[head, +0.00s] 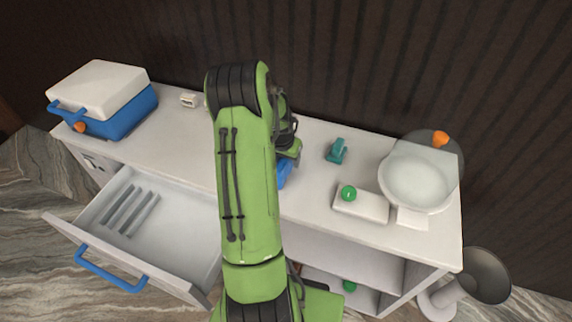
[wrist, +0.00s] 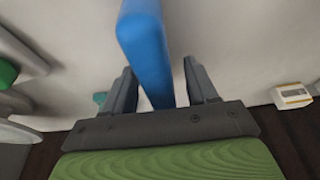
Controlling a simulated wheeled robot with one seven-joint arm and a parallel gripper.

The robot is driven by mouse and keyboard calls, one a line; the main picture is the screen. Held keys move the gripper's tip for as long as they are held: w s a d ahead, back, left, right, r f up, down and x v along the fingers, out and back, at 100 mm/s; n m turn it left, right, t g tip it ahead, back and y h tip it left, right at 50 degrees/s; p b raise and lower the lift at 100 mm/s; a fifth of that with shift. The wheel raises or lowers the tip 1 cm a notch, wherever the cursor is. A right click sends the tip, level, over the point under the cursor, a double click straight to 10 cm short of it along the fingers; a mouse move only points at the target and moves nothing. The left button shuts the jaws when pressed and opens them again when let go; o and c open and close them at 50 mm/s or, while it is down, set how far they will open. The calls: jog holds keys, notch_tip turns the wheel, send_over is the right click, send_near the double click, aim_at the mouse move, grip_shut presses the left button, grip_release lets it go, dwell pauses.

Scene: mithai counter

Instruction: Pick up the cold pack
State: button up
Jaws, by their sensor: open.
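The cold pack, a flat blue slab (wrist: 146,42), shows in the wrist view, standing on edge between the two dark fingers of my gripper (wrist: 160,68). The fingers are open, with a gap visible on the right side of the slab; the left finger is closer to it. In the head view only a small blue part of the pack (head: 284,172) shows on the counter, beside my green arm. My arm hides the rest of it and most of my gripper there.
A blue cooler box with white lid (head: 98,88) stands at the counter's left end. An open drawer (head: 170,250) juts out at front left. A small white box (head: 189,100), a teal object (head: 337,151) and a scale with a round pan (head: 418,182) stand on the counter (head: 310,205).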

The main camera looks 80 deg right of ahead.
jog(key=shift+f+b, duration=0.25)
jog(key=shift+b, duration=0.05)
jog(key=shift+c, duration=0.3)
grip_shut()
